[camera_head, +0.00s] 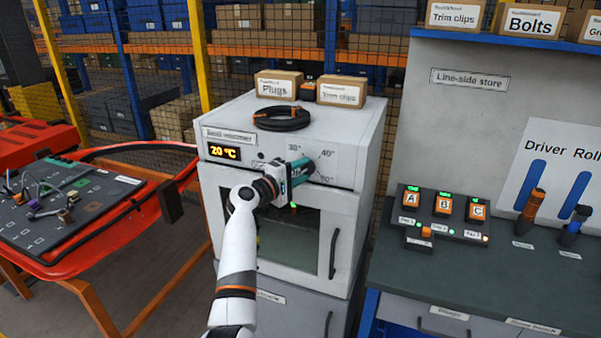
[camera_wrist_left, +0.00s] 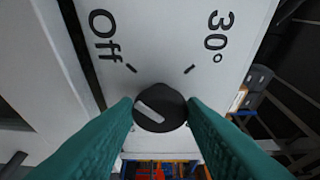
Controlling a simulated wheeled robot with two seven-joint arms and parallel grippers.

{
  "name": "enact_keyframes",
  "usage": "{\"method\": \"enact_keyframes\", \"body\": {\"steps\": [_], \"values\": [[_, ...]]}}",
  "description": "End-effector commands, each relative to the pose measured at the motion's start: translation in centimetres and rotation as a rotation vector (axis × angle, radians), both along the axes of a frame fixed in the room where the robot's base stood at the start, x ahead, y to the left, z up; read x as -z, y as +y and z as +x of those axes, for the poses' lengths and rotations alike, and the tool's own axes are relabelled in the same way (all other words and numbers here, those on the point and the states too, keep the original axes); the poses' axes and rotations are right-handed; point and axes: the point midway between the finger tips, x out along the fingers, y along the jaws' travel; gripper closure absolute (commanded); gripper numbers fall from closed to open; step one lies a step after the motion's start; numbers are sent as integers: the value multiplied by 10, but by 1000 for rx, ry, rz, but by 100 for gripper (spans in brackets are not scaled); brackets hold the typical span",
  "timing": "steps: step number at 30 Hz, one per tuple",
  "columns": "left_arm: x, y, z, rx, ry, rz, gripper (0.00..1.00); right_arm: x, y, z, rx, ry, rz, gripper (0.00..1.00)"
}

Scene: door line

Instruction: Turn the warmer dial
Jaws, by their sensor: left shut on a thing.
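The warmer (camera_head: 330,128) is a white cabinet with a lit display (camera_head: 224,152) reading 20 °C. My left gripper (camera_head: 299,172) is at the upper front panel, with its teal fingers over the dial, which they hide in the head view. In the left wrist view the black dial (camera_wrist_left: 160,108) sits between the two teal fingertips, which are shut on its sides. Its white pointer line slants to the upper left, on the side of the Off mark (camera_wrist_left: 131,68). The 30° mark (camera_wrist_left: 189,70) is to the upper right. My right gripper is not in view.
A black coiled cable (camera_head: 282,118) and small boxes (camera_head: 341,91) sit on top of the warmer. The warmer's door handle (camera_head: 334,254) is below the dial. A red-framed table (camera_head: 92,263) stands left, a grey workbench (camera_head: 480,268) right.

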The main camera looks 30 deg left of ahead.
Motion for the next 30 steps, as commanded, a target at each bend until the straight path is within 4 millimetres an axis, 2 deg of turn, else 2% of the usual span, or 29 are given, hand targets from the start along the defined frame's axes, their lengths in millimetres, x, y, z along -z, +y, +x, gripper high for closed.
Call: {"method": "enact_keyframes", "body": {"steps": [6,7,11,22,26,30], "values": [[2,-1,0,2,4,-3,85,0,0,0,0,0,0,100],[2,-1,0,2,4,-3,61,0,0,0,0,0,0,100],[1,-1,0,2,2,-2,41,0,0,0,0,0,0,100],[2,1,-6,-1,0,1,41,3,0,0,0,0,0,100],[4,4,-24,-1,1,3,41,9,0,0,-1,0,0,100],[5,9,-55,-2,0,5,41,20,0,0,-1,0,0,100]]}}
